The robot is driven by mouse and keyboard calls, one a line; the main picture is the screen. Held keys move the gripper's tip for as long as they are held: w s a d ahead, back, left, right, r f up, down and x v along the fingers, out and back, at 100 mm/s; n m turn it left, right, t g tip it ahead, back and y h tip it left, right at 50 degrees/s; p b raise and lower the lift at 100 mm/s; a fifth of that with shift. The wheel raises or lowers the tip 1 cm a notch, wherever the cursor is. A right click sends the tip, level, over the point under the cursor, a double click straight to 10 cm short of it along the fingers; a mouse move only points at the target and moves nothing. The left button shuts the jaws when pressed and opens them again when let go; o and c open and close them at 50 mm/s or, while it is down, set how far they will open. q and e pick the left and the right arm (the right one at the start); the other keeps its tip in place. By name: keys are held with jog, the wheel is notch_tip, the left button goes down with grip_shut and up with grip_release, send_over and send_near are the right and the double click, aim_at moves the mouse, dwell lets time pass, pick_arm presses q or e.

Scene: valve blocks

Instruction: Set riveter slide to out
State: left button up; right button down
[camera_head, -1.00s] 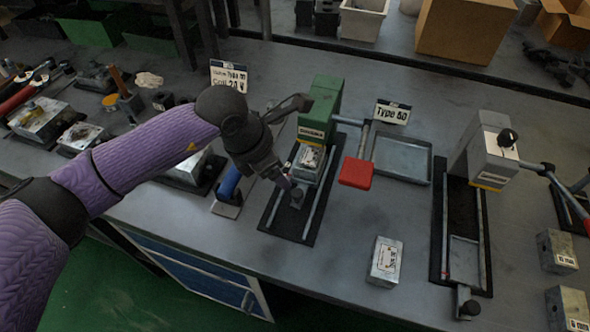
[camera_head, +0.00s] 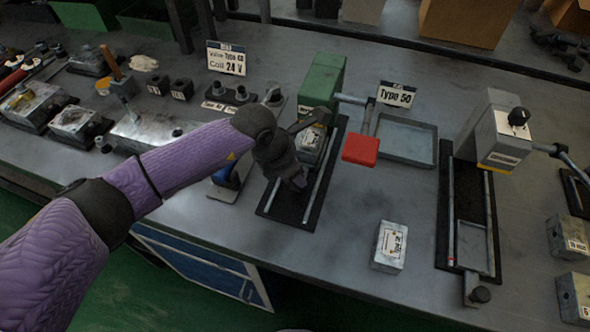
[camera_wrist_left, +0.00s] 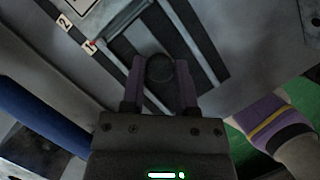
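A green press-like machine (camera_head: 325,82) with a red-ended lever (camera_head: 361,150) stands mid-bench; I take it as the riveter, its label being unreadable. Its slide runs on two rails over a black base (camera_head: 283,213). A metal block (camera_head: 310,140) sits under the green head, so the slide appears to be in. My left gripper (camera_head: 297,184) is over the front of the slide. In the left wrist view my left gripper (camera_wrist_left: 160,75) has its fingers apart, either side of a dark round knob (camera_wrist_left: 160,68); firm contact cannot be told. My right gripper is not in view.
A grey machine (camera_head: 500,135) stands at right, its tray (camera_head: 472,245) near the front of its rails. A loose metal block (camera_head: 389,247) lies between the machines. A blue handle (camera_head: 226,174) is left of my gripper.

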pick_arm(q)
grip_shut()
dwell(0.6)
dwell(0.4)
